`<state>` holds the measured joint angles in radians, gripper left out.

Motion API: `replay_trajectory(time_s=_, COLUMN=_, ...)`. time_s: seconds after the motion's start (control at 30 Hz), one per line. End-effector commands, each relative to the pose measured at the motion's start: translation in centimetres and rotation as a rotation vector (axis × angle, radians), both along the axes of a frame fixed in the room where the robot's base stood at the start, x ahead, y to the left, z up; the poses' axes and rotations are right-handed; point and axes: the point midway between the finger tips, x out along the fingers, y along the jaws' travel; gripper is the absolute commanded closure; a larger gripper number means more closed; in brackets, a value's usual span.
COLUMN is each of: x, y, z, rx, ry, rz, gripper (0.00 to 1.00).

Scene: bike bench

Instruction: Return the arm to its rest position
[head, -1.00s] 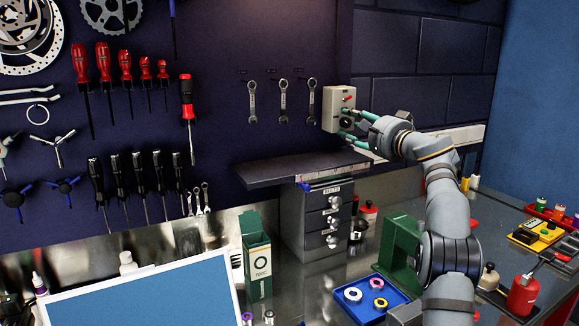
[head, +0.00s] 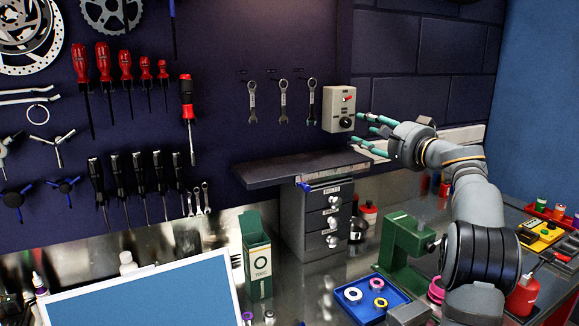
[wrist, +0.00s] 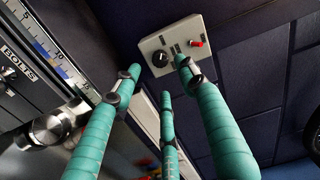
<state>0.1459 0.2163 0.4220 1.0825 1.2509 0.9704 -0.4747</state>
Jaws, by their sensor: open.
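My gripper (head: 366,133) is open and empty, with teal-wrapped fingers spread apart. In the head view it is just right of and below a grey control box (head: 339,109) on the wall, clear of it. The box has a black knob and a red switch. In the wrist view the fingers (wrist: 150,85) reach up toward the box (wrist: 172,48), with one fingertip overlapping its lower edge in the picture. My arm bends from the right side of the head view back toward the wall.
A dark shelf (head: 300,167) and a grey drawer cabinet (head: 318,215) stand left of my gripper. Below my arm are a green press (head: 402,245) and a blue tray (head: 398,298) with rings. Wrenches (head: 283,101) hang left of the box. Bottles and red trays crowd the right.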

Motion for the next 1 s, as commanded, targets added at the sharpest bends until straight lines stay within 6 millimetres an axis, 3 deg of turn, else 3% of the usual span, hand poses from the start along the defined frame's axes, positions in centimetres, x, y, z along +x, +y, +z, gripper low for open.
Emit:
replay_trajectory(time_s=0.33, x=-5.1, y=-2.6, z=0.1, rx=0.001, ry=-0.002, rz=-0.003, gripper=0.58)
replay_trajectory(time_s=0.7, x=0.7, y=0.3, z=-0.1, rx=-0.001, ry=-0.001, rz=0.002, gripper=0.58)
replay_trajectory(time_s=1.0, x=4.1, y=2.0, z=0.0, rx=-0.003, ry=-0.001, rz=0.003, gripper=0.58)
